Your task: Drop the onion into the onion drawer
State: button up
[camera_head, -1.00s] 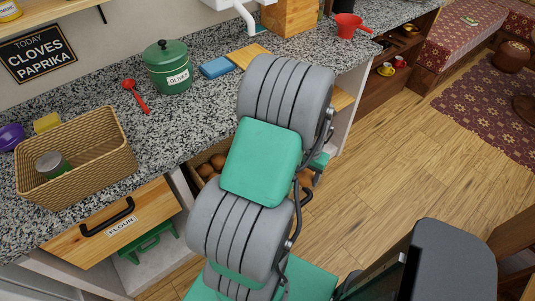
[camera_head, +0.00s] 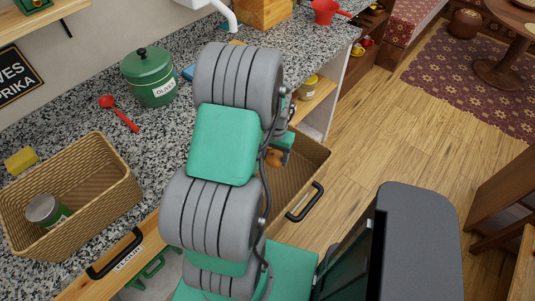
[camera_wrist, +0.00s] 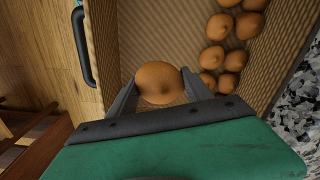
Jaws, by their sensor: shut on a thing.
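My gripper (camera_wrist: 159,88) is shut on a round brown onion (camera_wrist: 158,76) in the wrist view. The onion is held above the open onion drawer (camera_wrist: 150,35), which has woven-looking walls. Several more onions (camera_wrist: 231,60) lie along the drawer's right side in that view, and the floor under and left of the held onion is bare. In the head view the pulled-out drawer (camera_head: 306,158) shows right of my arm, and the held onion (camera_head: 274,157) is partly visible over it. My arm hides the drawer's left part and most of my gripper there.
A black drawer handle (camera_head: 304,202) is on the drawer's front. A wicker basket (camera_head: 110,200) with a can (camera_head: 44,210), a green olives pot (camera_head: 149,78) and a red spoon (camera_head: 118,113) are on the speckled counter. Open wooden floor (camera_head: 370,140) lies to the right.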

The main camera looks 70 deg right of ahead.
notch_tip(320, 180, down, 6)
jog(key=b, duration=0.3)
jog(key=shift+r, duration=0.25)
jog(key=o, duration=1.6)
jog(key=shift+r, duration=0.1)
notch_tip(320, 180, up, 8)
jog(key=shift+f+b, duration=0.2)
jog(key=shift+b, duration=0.25)
